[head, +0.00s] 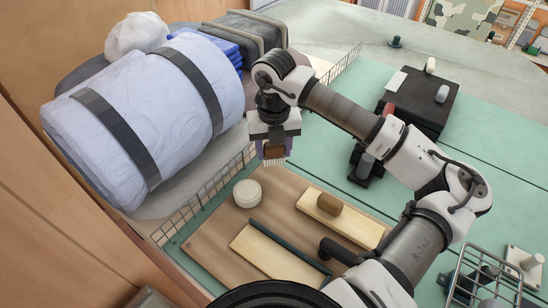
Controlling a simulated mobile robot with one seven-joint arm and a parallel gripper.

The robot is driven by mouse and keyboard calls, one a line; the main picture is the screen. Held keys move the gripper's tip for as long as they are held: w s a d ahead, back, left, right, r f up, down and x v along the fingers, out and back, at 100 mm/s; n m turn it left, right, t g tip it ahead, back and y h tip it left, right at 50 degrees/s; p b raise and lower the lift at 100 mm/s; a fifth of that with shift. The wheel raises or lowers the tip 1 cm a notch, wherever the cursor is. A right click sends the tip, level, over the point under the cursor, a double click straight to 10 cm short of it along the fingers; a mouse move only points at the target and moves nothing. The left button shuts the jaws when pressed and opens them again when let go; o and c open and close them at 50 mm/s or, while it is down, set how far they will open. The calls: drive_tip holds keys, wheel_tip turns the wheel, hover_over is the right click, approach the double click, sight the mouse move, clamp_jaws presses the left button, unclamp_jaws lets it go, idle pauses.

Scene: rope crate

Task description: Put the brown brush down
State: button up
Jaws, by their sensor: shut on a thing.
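My gripper (274,143) points down over the far left part of a brown wooden board (205,245). It is shut on the brown brush (273,151). The brush's brown body shows between the fingers, with pale bristles hanging below it. The bristles look close to the board's far edge; I cannot tell whether they touch anything.
On the board are a white round tin (247,194), a pale wooden block (340,221) with a brown piece (330,204) on it, and another pale block with a dark rod (290,246). A wire fence (205,197) runs along the left. A dark box (420,102) stands right.

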sight(274, 161)
wheel_tip(274, 161, down, 5)
drive_tip(key=shift+r+p, duration=0.15)
drive_tip(key=shift+p, duration=0.3)
drive_tip(key=shift+f+b, duration=0.3)
drive_tip(key=shift+b, duration=0.05)
drive_tip(key=o, duration=0.9)
drive_tip(key=shift+r, duration=0.1)
drive_tip(key=shift+r, duration=0.1)
drive_tip(key=shift+r+p, duration=0.2)
drive_tip(key=shift+p, duration=0.25)
wheel_tip(274, 161, up, 12)
drive_tip(key=b, duration=0.3)
drive_tip(key=shift+f, duration=0.15)
